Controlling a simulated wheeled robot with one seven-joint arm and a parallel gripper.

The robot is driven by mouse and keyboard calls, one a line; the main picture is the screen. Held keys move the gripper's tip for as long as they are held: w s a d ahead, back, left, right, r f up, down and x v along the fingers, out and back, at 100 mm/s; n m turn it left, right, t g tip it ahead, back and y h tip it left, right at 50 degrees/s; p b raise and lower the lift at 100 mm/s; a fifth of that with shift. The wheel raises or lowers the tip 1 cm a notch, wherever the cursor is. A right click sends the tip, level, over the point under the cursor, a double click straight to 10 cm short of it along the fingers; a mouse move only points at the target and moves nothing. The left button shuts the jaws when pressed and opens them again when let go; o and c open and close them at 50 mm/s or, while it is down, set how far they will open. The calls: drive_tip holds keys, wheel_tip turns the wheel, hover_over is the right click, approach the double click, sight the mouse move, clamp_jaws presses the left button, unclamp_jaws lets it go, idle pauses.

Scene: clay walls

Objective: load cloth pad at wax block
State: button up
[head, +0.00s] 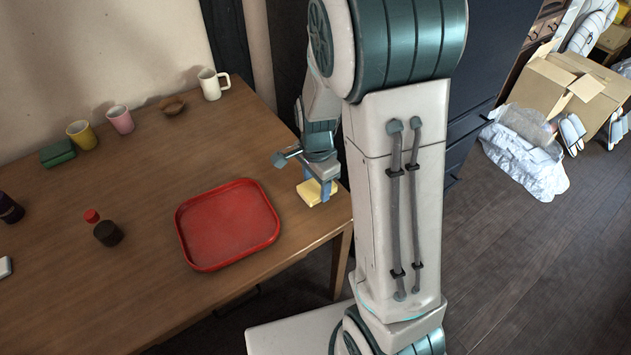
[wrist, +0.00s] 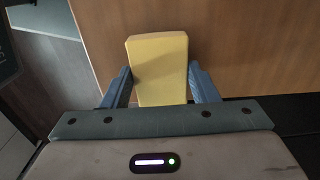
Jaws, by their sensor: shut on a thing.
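A yellow block (head: 310,193) with smooth faces and rounded edges is at the right end of the wooden table, close to its edge. It also shows in the wrist view (wrist: 158,68), between the two blue fingers. I cannot tell by its look whether it is the cloth pad or the wax block. My gripper (head: 325,189) is shut on this yellow block and points down at the table. I cannot tell whether the block touches the tabletop. A dark green block (head: 57,152) lies at the far left back of the table; its material is unclear.
A red tray (head: 187,247) lies left of my gripper. A white mug (head: 210,86), a small brown bowl (head: 172,105), a pink cup (head: 120,120) and a yellow cup (head: 81,134) stand along the back. A dark red-capped bottle (head: 106,232) is at left.

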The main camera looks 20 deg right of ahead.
sight(316, 186)
idle(0.4)
wheel_tip(316, 186, up, 7)
drive_tip(key=p, duration=0.6)
idle(0.9)
